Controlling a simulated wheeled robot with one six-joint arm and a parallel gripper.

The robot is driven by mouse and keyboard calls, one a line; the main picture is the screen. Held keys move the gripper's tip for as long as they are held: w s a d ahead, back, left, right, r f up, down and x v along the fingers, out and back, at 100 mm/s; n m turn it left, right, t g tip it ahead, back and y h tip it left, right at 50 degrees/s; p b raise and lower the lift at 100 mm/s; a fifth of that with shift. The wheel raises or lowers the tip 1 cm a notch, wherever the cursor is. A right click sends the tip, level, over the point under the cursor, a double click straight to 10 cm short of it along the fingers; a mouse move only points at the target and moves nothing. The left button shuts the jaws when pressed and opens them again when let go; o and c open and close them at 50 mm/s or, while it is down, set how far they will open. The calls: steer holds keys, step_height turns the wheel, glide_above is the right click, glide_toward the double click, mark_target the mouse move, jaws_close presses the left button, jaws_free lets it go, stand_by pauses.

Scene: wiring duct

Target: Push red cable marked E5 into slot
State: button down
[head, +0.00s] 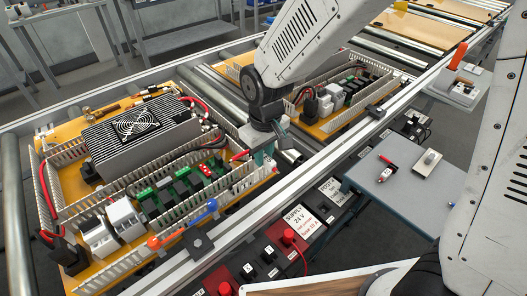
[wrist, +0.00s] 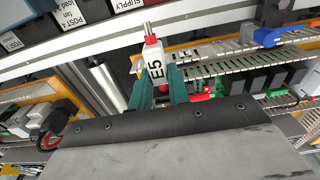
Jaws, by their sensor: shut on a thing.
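My gripper (head: 263,157) is at the right end of the near panel, just above its duct. In the wrist view its teal fingers (wrist: 160,88) are shut on the white E5 marker (wrist: 154,73) of the red cable. A bare metal end with a red tip (wrist: 149,32) sticks out beyond the marker. Some red cable (wrist: 200,97) shows to the right of the fingers. The slotted wiring duct (wrist: 240,66) runs off to the right of the gripper. In the head view the fingers hide the marker, and I cannot tell which slot lies under the cable.
A finned power unit (head: 140,132) and green terminal modules (head: 165,190) crowd the near panel. A blue-and-orange tool (head: 182,226) lies along its front edge. A metal rail (head: 330,145) runs close by. A grey side table (head: 410,190) stands at right.

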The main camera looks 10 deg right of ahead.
mark_target(265, 165)
steer(key=shift+f, duration=2.85)
steer(key=shift+f, duration=2.8)
steer(key=c, duration=1.3)
jaws_free()
steer(key=shift+o, duration=0.2)
step_height(265, 165, up, 8)
steer(key=shift+s+d+f, duration=0.1)
steer(key=shift+s, duration=0.05)
